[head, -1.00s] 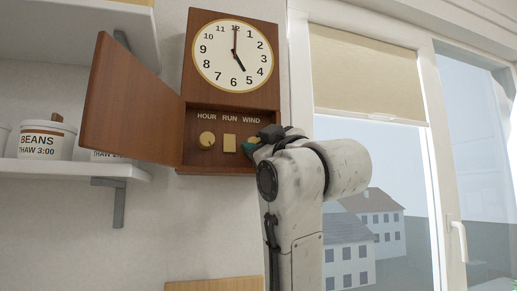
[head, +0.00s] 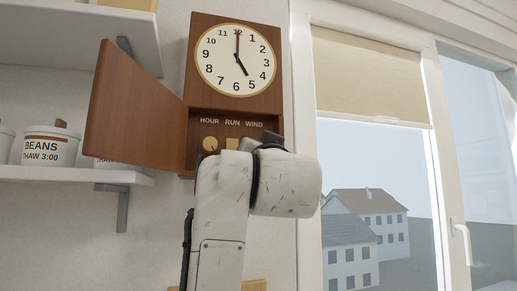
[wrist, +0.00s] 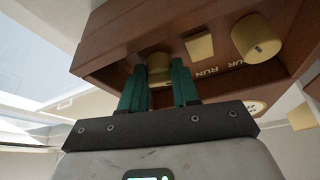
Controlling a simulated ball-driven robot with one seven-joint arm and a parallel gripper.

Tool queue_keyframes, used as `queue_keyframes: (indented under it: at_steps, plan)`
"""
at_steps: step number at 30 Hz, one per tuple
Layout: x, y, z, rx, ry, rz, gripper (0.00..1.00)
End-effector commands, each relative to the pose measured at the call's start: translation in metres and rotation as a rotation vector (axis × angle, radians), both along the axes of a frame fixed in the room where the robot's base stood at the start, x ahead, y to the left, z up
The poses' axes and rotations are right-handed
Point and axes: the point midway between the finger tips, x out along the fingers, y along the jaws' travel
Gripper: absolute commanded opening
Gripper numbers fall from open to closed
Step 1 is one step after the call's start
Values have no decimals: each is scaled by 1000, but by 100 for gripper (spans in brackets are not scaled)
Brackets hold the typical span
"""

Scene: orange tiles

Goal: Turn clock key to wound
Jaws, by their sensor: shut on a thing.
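The wooden wall clock (head: 236,104) hangs with its dial reading about five o'clock. Below the dial, labels read HOUR, RUN and WIND. The WIND key (wrist: 160,68), a brass knob, sits between the teal fingers of my gripper (wrist: 160,80) in the wrist view, and the gripper is shut on it. In the head view my arm hides the WIND key and fingers. The round HOUR knob (head: 209,144) shows there, and it appears in the wrist view (wrist: 257,38). The RUN plate (head: 232,143) is partly covered by my arm. The key's turn angle cannot be read.
The clock's wooden door (head: 134,110) stands open to the left. White shelves (head: 75,174) hold a BEANS pot (head: 50,147) further left. A window (head: 370,120) with a beige blind is to the right of the clock.

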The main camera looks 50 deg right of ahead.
Motion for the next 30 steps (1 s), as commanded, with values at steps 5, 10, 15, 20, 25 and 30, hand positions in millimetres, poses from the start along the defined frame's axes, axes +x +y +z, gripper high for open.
queue_keyframes:
  at_steps: [5,10,15,20,25,30]
  plan:
    - [2,0,-2,69,-38,1,0]
    - [2,0,-2,104,-61,0,0]
    - [2,0,-2,116,-71,0,0]
    - [2,0,-2,117,-72,0,0]
    - [2,0,-1,117,-72,0,0]
    - [1,0,-1,115,-73,0,41]
